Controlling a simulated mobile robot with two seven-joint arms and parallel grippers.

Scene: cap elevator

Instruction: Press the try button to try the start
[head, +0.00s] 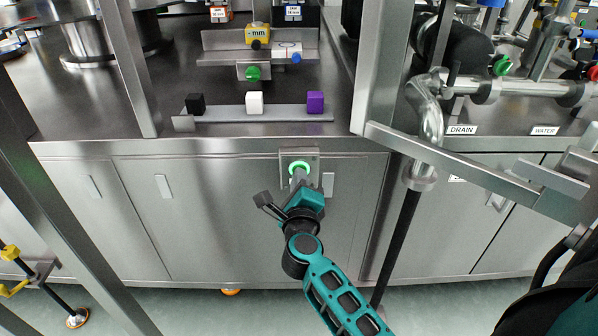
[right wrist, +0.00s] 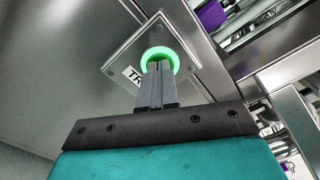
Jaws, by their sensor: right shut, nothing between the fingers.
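The try button shows as a green lit ring (head: 299,167) on a square metal plate on the cabinet front, just below the counter edge. In the right wrist view the ring (right wrist: 160,56) glows around my fingertips, and a label beginning "TR" (right wrist: 133,76) is partly hidden beside it. My right gripper (head: 299,178) is shut and empty, its fingers pointing at the button. In the right wrist view its closed fingertips (right wrist: 158,66) overlap the middle of the ring and hide the button's centre. I cannot tell whether they touch it. My left gripper is not in view.
Above the button, the counter holds a rail (head: 228,116) with black, white and purple cubes. A metal post (head: 378,70) and a slanted bar (head: 470,170) stand to the right. A dark hose (head: 398,235) hangs right of my arm. The cabinet front to the left is clear.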

